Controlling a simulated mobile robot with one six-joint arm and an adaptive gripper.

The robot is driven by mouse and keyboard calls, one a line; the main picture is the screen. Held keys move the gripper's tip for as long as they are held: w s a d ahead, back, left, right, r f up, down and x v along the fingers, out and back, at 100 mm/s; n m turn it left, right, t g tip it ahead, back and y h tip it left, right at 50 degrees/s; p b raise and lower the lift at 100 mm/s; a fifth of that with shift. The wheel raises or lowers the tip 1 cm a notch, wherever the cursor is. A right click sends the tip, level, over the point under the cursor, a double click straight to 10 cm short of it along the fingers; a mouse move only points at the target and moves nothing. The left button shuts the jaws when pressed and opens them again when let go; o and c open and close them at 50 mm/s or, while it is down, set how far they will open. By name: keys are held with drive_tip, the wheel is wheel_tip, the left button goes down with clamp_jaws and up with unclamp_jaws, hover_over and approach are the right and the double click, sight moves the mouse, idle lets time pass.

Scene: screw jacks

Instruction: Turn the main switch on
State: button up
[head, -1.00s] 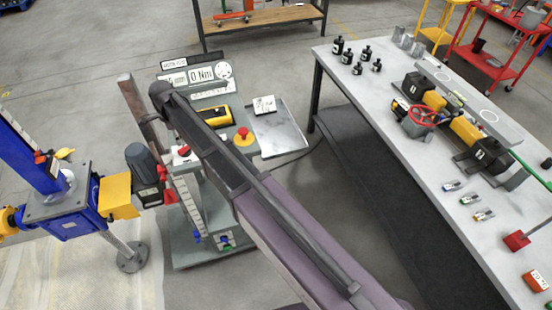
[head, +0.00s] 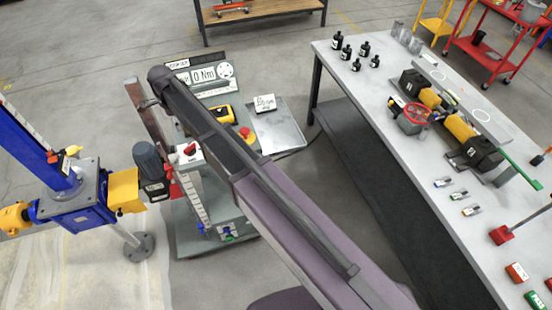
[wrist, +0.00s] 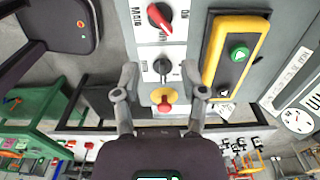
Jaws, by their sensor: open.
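The main switch (wrist: 160,17) is a red rotary knob on a white plate with lettering beside it, at the top of the wrist view. In the head view its red knob (head: 190,149) shows just left of my arm. My gripper (wrist: 160,76) is open and empty, its two fingers spread over the panel. The fingertips lie on either side of a smaller black knob (wrist: 162,67), below the main switch in the picture. A yellow emergency stop with a red button (wrist: 165,100) shows between the fingers. In the head view my arm hides the gripper.
A grey motor (head: 150,165) and yellow-blue jack (head: 80,208) stand left of the panel. A workbench (head: 420,185) with parts is at the right. Open floor lies behind left.

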drive_tip(key=d+f+n+b, duration=0.1)
drive_tip(key=d+f+b, duration=0.1)
drive_tip(key=d, duration=0.3)
drive_tip(key=s+d+f+n+b, duration=0.1)
drive_tip(key=d+f+n+b, duration=0.1)
drive_tip(key=d, duration=0.4)
drive_tip(key=s+d+f+n+b, duration=0.1)
drive_tip(key=d+f+b, duration=0.2)
drive_tip(key=d, duration=0.2)
drive_tip(key=shift+d+f+n+b, duration=0.2)
drive_tip(key=shift+d+n+b, duration=0.1)
drive_tip(key=shift+n+b, duration=0.1)
drive_tip(key=s+d+f+n+b, duration=0.3)
drive_tip(key=d+f+b, duration=0.1)
drive_tip(key=d, duration=0.4)
drive_tip(key=s+d+f+n+b, duration=0.2)
drive_tip(key=s+d+f+b, duration=0.1)
drive_tip(key=d, duration=0.5)
drive_tip(key=shift+s+d+f+n+b, duration=0.15)
drive_tip(key=shift+d+f+n+b, duration=0.2)
drive_tip(key=shift+f+b, duration=0.45)
drive_tip(key=shift+a+r, duration=0.1)
drive_tip(key=shift+a, duration=0.05)
wheel_tip(320, 180, up, 16)
drive_tip(key=m+p, duration=0.3)
drive_tip(key=p, duration=1.4)
hover_over(189, 147)
drive_tip(key=shift+a+r+b, duration=0.1)
drive_tip(key=shift+b, duration=0.2)
